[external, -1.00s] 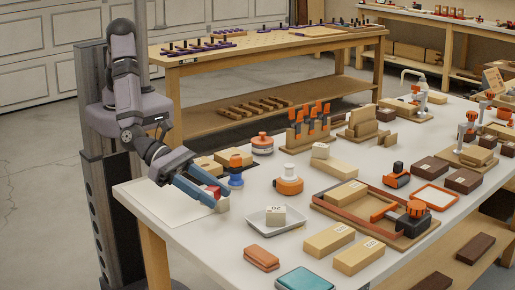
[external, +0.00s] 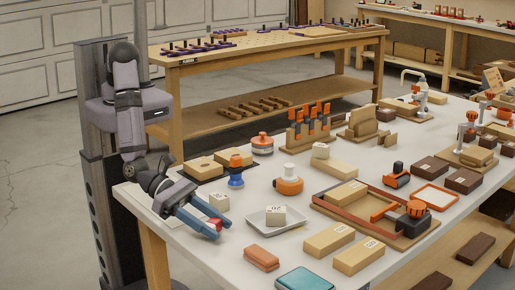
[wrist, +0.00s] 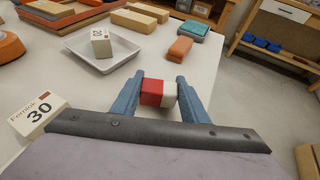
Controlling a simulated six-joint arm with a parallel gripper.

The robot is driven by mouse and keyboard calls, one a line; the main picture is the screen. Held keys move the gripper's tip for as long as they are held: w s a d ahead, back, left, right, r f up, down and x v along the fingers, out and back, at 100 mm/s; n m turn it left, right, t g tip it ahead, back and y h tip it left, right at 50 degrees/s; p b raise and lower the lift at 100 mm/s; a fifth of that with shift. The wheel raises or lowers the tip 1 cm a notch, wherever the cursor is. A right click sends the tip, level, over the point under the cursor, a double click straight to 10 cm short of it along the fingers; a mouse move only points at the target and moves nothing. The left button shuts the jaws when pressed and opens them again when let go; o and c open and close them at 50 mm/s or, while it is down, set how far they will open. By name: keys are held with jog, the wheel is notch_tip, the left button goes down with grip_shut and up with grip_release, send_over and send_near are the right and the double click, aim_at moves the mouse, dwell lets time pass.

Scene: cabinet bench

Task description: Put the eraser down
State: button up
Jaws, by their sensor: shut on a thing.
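The eraser, a small red and white block, is between my fingers, its red part (external: 213,223) showing in the external view. In the wrist view the eraser (wrist: 158,93) sits crosswise, red on the left and white on the right. My gripper (external: 218,230) has blue fingers and is shut on it, near the front left edge of the white table (external: 222,262). The fingers also show in the wrist view (wrist: 158,88). I cannot tell whether the eraser touches the tabletop.
A cream block marked 30 (external: 219,201) stands just behind my gripper. A white tray (external: 292,227) with a numbered cube (external: 275,214) is to the right. A salmon block (external: 261,257) and a teal block (external: 304,279) lie further right. Bare tabletop lies between them and my gripper.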

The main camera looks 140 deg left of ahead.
jog(key=shift+f, duration=0.35)
jog(key=shift+f, duration=0.15)
jog(key=o, duration=1.1)
jog(key=shift+c, duration=0.2)
